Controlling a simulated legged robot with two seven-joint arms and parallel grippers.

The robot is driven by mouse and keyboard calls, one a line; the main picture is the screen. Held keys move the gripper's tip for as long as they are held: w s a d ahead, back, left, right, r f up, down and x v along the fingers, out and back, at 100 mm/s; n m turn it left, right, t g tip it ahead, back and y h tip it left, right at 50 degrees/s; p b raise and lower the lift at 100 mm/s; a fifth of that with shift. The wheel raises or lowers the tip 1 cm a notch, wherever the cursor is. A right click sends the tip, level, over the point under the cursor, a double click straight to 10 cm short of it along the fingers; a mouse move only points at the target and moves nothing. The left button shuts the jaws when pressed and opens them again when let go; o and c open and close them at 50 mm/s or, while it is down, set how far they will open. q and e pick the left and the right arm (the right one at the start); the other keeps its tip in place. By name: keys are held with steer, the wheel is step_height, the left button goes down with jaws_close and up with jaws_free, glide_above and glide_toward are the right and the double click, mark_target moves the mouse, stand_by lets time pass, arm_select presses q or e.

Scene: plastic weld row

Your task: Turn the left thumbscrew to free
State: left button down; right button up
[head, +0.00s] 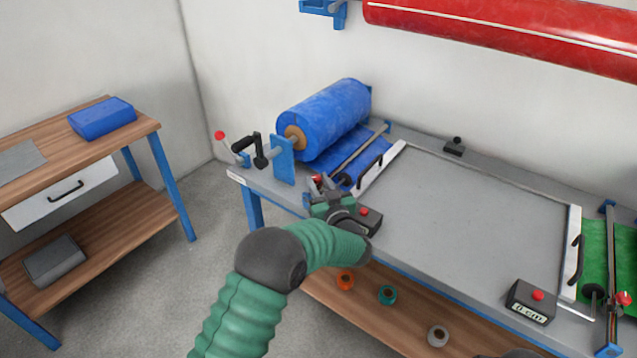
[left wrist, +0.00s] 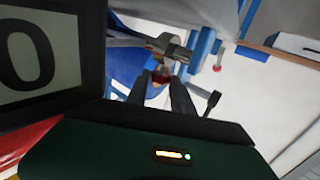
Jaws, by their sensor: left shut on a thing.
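The left thumbscrew (head: 317,179) has a small red head at the near end of the left clamp bar (head: 358,152). My left gripper (head: 320,187) reaches it from the front of the table. In the left wrist view the red thumbscrew (left wrist: 162,75) shows between the dark fingertips of my left gripper (left wrist: 163,86), below a metal rod end. The gripper is shut on it; the fingers hide part of the head. The thumbscrew's thread is hidden, so how loose it is cannot be told. My right gripper is not in view.
A blue film roll (head: 328,115) stands behind, with a black crank (head: 256,150) and a red-tipped lever (head: 221,136) to its left. A black box with a red button (head: 368,218) sits close beside my left gripper.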

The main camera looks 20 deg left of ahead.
arm_select(q)
steer(key=c, duration=1.4)
jaws_free()
steer(key=shift+d+f, duration=0.15)
steer(key=shift+c, duration=0.2)
steer(key=o, duration=0.3)
steer(key=shift+o, duration=0.2)
steer(key=p+v, duration=0.1)
steer(key=v, duration=1.6)
steer(key=shift+p, duration=0.35)
